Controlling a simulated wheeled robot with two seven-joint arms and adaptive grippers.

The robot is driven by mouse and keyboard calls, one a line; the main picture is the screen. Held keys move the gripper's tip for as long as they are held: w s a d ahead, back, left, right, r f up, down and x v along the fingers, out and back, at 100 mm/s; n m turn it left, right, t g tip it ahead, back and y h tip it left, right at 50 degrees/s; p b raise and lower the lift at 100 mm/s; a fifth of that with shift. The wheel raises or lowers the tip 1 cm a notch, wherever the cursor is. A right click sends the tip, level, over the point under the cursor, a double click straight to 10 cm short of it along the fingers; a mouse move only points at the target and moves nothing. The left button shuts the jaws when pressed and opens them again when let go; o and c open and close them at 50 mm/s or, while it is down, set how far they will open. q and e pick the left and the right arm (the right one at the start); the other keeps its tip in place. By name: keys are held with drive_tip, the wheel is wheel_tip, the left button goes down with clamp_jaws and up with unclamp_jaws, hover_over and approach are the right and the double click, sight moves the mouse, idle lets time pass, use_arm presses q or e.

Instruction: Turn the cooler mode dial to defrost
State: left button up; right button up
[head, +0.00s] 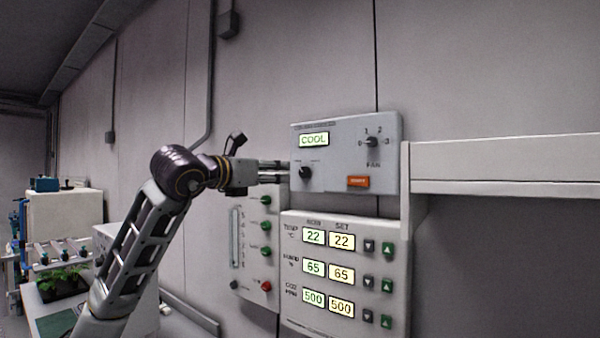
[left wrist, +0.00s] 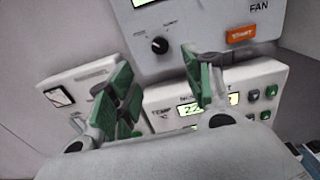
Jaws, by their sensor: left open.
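The cooler panel (head: 335,150) is a grey box on the wall with a lit display (head: 314,140) reading COOL. Its mode dial (head: 305,172) is a small black knob below the display; it also shows in the left wrist view (left wrist: 160,45). My left gripper (head: 284,172) is just left of the dial, with its fingers pointing at the panel. In the left wrist view its green-padded fingers (left wrist: 158,88) are spread apart and nothing is between them. The dial appears beyond and above the gap between the fingers, apart from them. My right gripper is not seen.
A fan knob (head: 372,141) and an orange button (head: 358,182) are on the same panel. Below is a control panel (head: 298,268) with number displays and arrow buttons. A narrow panel (head: 243,268) with green knobs is under my gripper. A white shelf (head: 500,165) juts out at right.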

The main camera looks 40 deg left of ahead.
sight(303, 172)
use_arm(q)
drive_tip(key=shift+w+a+r+p, duration=0.15)
drive_tip(key=shift+w+p, duration=0.65)
drive_tip(key=shift+w, duration=0.8)
drive_tip(key=shift+w+a+f+p, duration=0.1)
drive_tip(key=shift+w+a+p, duration=0.1)
drive_tip(key=shift+w+p, duration=1)
drive_tip(key=shift+w+a+r+p, duration=0.15)
drive_tip(key=shift+w+p, duration=0.3)
drive_tip(key=shift+w, duration=1.5)
drive_tip(key=shift+w+a+f+p, duration=0.1)
drive_tip(key=shift+w+p, duration=0.55)
drive_tip(key=shift+w, duration=0.65)
drive_tip(key=shift+w+f, duration=0.1)
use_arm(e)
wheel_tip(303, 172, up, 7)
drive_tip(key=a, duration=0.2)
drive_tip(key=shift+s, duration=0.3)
use_arm(q)
drive_tip(key=shift+c, duration=0.2)
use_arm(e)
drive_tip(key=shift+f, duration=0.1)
